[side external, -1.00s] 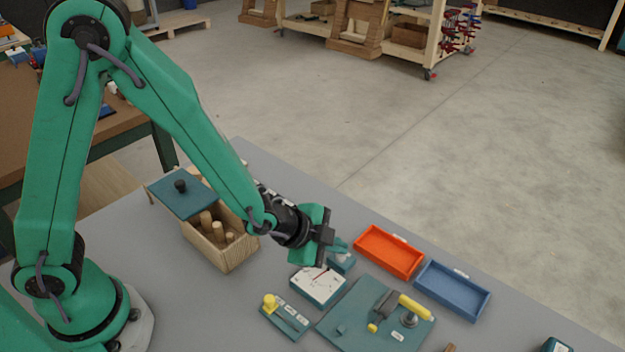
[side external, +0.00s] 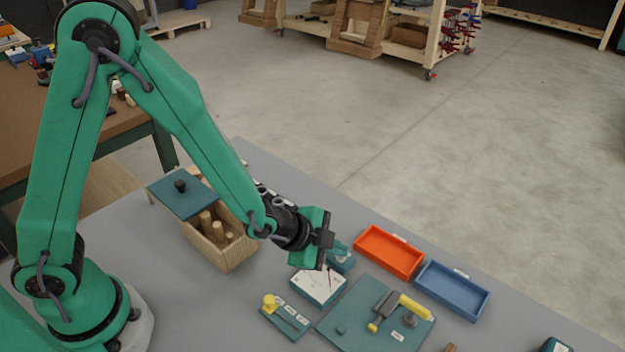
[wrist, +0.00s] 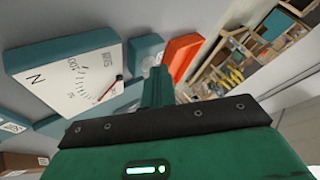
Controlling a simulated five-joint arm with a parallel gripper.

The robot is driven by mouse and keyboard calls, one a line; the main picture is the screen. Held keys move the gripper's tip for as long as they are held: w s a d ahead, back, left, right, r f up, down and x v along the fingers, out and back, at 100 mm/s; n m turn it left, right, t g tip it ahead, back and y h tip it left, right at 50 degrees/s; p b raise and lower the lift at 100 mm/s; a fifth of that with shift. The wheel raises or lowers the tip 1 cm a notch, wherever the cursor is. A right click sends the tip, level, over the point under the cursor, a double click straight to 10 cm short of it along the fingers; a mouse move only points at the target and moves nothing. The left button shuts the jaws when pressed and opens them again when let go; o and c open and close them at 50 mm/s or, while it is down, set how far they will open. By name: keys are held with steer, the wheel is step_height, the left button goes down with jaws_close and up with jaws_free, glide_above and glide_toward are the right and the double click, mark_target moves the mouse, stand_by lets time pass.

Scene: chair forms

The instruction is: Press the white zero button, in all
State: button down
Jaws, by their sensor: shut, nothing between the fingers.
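The white-faced dial box (side external: 318,287) stands on the grey bench, and its printed scale and red needle show in the wrist view (wrist: 68,78). A small teal box (side external: 343,264) stands just behind it, also in the wrist view (wrist: 145,46). A small pale spot shows on this box, partly hidden by my fingers; I cannot tell whether it is the white zero button. My gripper (side external: 342,249) is shut and empty, with its tips close above the small teal box. I cannot tell whether they touch it. It also shows in the wrist view (wrist: 158,72).
An orange tray (side external: 389,270) and a blue tray (side external: 452,308) lie to the right. A teal board (side external: 350,335) with a yellow-handled clamp (side external: 412,306) is in front. A wooden box with pegs (side external: 225,262) stands left. A small teal plate with a yellow knob (side external: 271,301) is nearby.

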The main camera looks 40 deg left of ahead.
stand_by(0.5)
steer(key=shift+r, duration=1.3)
steer(key=shift+r, duration=0.15)
steer(key=shift+r, duration=2.35)
steer(key=shift+a+r, duration=0.1)
steer(key=s+a+r+n+y, duration=0.1)
steer(key=s+a+r+n, duration=0.2)
steer(key=a+r, duration=0.25)
steer(key=s+a+r+n+y, duration=0.1)
steer(key=s+a+r+n, duration=0.1)
steer(key=a+r+n, duration=0.3)
steer(key=s+a+r+n+g+y, duration=0.1)
steer(key=s+a+r+n, duration=0.1)
steer(key=s+a, duration=0.3)
steer(key=s+a+r+n+g+y, duration=0.1)
steer(key=s+a+n, duration=0.3)
steer(key=s, duration=0.4)
steer(key=shift+s+a+r+g, duration=0.2)
steer(key=shift+a+r+g, duration=0.1)
steer(key=shift+a+r, duration=0.15)
